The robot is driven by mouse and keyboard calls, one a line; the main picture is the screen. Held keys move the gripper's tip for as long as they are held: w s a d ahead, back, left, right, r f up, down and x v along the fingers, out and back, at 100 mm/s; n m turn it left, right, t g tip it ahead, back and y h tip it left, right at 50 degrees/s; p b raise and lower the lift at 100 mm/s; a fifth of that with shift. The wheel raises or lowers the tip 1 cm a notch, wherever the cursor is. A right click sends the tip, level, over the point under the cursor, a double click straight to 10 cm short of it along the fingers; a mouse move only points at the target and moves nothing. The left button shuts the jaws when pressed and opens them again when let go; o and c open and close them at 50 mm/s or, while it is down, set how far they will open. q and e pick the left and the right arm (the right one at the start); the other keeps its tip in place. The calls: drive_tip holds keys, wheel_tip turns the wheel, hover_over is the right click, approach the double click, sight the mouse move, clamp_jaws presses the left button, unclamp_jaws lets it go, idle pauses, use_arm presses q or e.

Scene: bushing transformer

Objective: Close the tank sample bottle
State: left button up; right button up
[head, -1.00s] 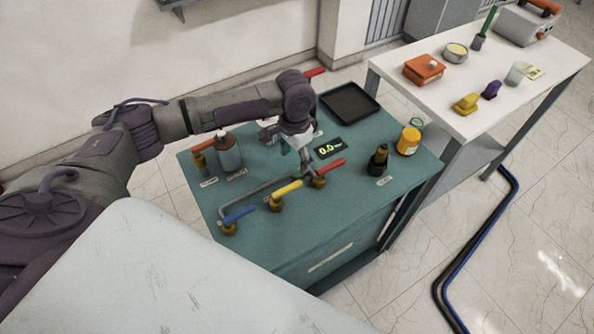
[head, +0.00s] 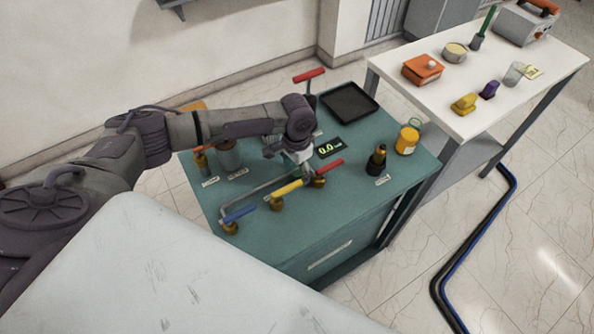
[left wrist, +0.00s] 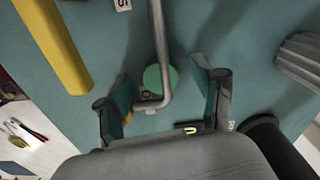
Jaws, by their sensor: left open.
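I cannot tell which container is the tank sample bottle. A black bottle with a brown top (head: 377,160) stands at the right, in front of a yellow jar (head: 407,140). My left gripper (head: 298,166) is open over the bench, near the grey pipe. In the left wrist view, its spread fingers (left wrist: 162,80) flank the pipe's bent end and a green disc (left wrist: 160,79); nothing shows gripped. My right gripper is out of view.
The pipe (head: 250,188) has valves with blue (head: 238,214), yellow (head: 286,188) and red (head: 323,169) handles close to my left gripper. A small display (head: 329,148) and a black tray (head: 349,104) lie behind. A red-handled post (head: 310,80) stands beyond my arm.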

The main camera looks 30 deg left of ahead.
sight(296, 172)
use_arm(q)
drive_tip(key=c, duration=0.8)
wheel_tip(296, 172, up, 10)
drive_tip(key=shift+r+b, duration=0.1)
drive_tip(key=shift+b, duration=0.8)
